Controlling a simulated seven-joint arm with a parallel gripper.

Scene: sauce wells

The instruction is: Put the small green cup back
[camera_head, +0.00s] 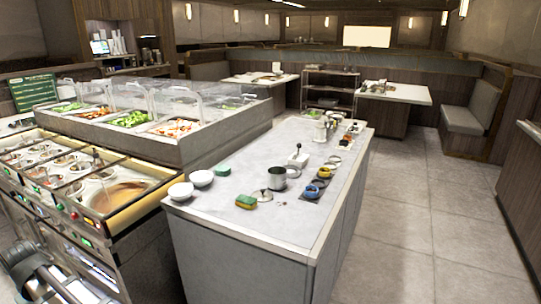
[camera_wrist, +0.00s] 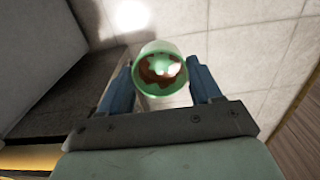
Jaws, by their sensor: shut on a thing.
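The small green cup (camera_wrist: 143,86) is between the two blue fingers of my gripper (camera_wrist: 160,72) in the wrist view. My gripper is shut on it from both sides. I look into its open mouth and see dark brown sauce inside with a bright reflection. Light floor tiles show behind the cup. I cannot make out the cup or my gripper in the head view. The serving counter with several sauce wells (camera_head: 65,167) stands at the left of the head view.
A grey island (camera_head: 225,222) stands in the middle with two white bowls, a metal pot (camera_head: 276,179), a green-yellow sponge (camera_head: 246,202) and several small items. A glass-guarded salad bar (camera_head: 225,125) stands behind the wells. Tiled floor (camera_head: 435,220) is clear at the right.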

